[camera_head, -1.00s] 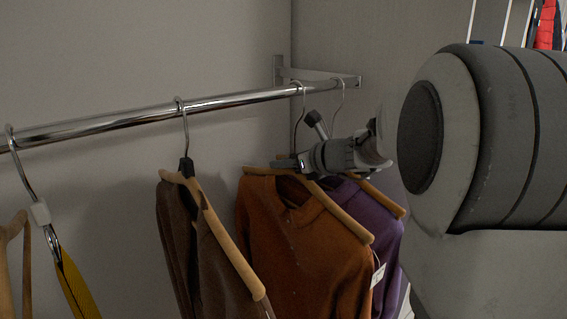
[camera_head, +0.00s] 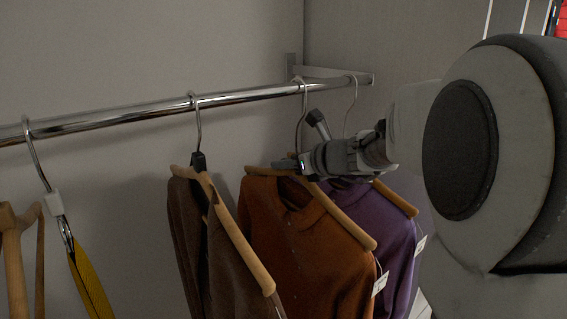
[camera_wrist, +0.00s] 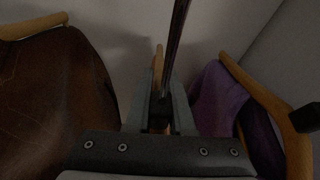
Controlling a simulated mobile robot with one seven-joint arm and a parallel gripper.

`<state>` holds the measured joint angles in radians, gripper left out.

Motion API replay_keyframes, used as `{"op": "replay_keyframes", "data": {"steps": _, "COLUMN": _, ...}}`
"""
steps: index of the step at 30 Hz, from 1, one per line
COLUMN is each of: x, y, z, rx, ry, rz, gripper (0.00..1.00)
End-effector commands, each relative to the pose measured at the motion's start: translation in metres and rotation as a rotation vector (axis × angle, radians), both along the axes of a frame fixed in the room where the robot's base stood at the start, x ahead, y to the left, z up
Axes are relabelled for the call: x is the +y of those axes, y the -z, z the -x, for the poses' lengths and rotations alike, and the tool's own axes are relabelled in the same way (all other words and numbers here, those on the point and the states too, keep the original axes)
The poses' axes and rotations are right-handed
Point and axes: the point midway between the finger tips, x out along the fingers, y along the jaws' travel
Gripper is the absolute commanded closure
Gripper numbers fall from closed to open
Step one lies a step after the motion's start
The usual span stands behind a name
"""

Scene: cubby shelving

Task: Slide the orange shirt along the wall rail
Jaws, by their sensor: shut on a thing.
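The orange shirt (camera_head: 297,238) hangs from a wooden hanger on the chrome wall rail (camera_head: 243,97), between a brown garment and a purple shirt. My gripper (camera_head: 287,164) is at the top of this hanger, just below its hook, and is shut on it. In the wrist view my gripper (camera_wrist: 160,108) has its two fingers on either side of a wooden hanger part, seen nearly edge-on. A dark brown-orange garment (camera_wrist: 55,95) fills the left there; I cannot tell which garment it is.
The brown garment (camera_head: 190,225) hangs to the left with a gap of bare rail. The purple shirt (camera_head: 380,238) is close on the right, near the rail's end bracket (camera_head: 345,75). A yellow strap (camera_head: 88,285) hangs at far left.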

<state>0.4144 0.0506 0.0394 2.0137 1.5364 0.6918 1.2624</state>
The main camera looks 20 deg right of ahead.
Motion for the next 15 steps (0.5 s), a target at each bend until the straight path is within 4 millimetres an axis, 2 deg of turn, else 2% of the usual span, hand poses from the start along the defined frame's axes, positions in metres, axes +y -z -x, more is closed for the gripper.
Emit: {"op": "replay_keyframes", "data": {"steps": 15, "x": 0.036, "y": 0.000, "z": 0.014, "rx": -0.001, "ry": -0.005, "rz": 0.001, "gripper": 1.00}}
